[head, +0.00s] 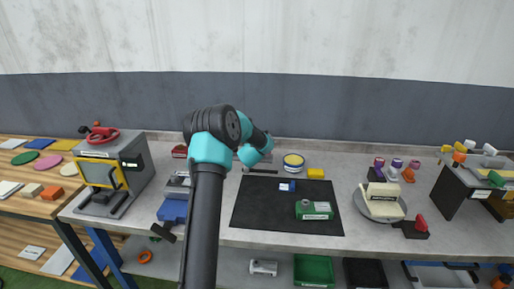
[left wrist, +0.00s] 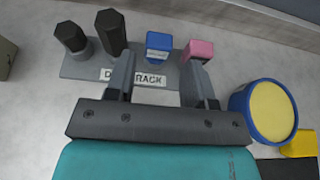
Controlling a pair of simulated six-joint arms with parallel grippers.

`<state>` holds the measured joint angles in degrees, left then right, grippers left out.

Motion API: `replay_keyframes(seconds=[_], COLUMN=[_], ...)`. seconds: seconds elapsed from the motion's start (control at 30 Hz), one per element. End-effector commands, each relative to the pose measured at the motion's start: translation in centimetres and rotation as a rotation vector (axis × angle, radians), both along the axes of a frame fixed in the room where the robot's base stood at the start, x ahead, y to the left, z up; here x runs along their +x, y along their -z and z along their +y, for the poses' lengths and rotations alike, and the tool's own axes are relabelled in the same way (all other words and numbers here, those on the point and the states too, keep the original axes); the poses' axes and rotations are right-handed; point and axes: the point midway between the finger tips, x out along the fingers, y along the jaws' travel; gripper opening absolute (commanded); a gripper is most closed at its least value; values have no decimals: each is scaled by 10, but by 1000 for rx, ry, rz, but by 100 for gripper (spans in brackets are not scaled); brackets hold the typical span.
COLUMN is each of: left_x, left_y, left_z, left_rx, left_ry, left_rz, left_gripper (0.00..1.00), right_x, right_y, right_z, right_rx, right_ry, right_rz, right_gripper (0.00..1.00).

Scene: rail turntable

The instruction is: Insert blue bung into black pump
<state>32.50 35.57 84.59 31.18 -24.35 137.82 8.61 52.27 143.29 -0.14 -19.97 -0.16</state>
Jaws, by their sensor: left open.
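A blue bung (left wrist: 158,43) with a pale label stands on a grey rack (left wrist: 80,68) in the left wrist view. My open left gripper (left wrist: 160,66) points at it, with the bung just beyond and between the fingertips, not gripped. In the head view my left arm hides most of the rack and the gripper. A small blue piece with a white label (head: 287,186) lies on the black mat (head: 262,215); I cannot tell what it is. I cannot make out a black pump. My right gripper is not in view.
A pink bung (left wrist: 201,50) and two dark hexagonal pieces share the rack. A blue-rimmed round tin (left wrist: 264,110) and a yellow block (left wrist: 301,144) stand to the right. A green labelled unit (head: 314,210) sits on the mat, whose left half is clear.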

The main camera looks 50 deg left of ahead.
Motion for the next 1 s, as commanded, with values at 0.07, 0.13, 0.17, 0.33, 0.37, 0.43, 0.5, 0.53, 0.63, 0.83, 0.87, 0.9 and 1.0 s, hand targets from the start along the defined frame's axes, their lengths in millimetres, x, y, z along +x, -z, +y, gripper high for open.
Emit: replay_keyframes(seconds=[0.07,0.13,0.17,0.33,0.37,0.43,0.5,0.53,0.63,0.83,0.87,0.9,1.0], left_x=[8,14,17,32,35,40,44,45,49,51,51,51,51], left_y=[5,9,10,18,19,22,24,26,27,28,28,28,28], left_z=[7,13,15,28,30,34,38,39,42,44,44,44,44], left_rx=[-1,0,0,0,0,0,1,0,-1,1,1,1,1], left_ry=[-3,-1,-1,0,-1,-1,-2,-1,0,0,0,0,0], left_rz=[-1,0,0,-1,-1,0,-1,0,-1,-1,-1,-1,-1], left_gripper=[49,49,49,49,49,49,49,49,49,49,49,49,49], right_x=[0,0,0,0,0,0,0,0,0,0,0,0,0], right_y=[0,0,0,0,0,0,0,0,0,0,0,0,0], right_z=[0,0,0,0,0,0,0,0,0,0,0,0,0], right_rx=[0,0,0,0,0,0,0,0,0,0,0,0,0], right_ry=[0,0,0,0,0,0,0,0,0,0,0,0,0], right_rz=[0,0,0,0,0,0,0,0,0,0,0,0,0], right_gripper=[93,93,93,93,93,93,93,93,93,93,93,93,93])
